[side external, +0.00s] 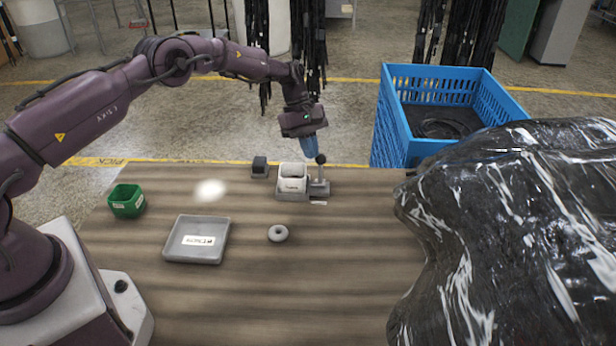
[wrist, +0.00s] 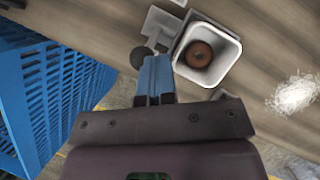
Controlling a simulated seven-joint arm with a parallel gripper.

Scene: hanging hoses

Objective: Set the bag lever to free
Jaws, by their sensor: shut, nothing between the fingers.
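The lever (side external: 320,172) is a thin upright stem on a small grey base, topped by a dark ball knob. It stands just right of a white square cup near the far table edge. In the wrist view the knob (wrist: 140,57) shows just left of my fingertips. My gripper (side external: 311,152) has blue fingers pointing down, shut and empty, close beside the knob. I cannot tell whether they touch it. The fingers also show in the wrist view (wrist: 154,62). A big glossy black bag (side external: 510,230) fills the right side. The lever's markings are too small to read.
The white cup (side external: 292,171) holds a brown ring (wrist: 200,53). A small dark block (side external: 260,164) stands left of it. A grey tray (side external: 198,240), green cup (side external: 126,202) and grey ring (side external: 278,233) are nearer. A blue crate (side external: 390,130) stands beyond the table. The front table is clear.

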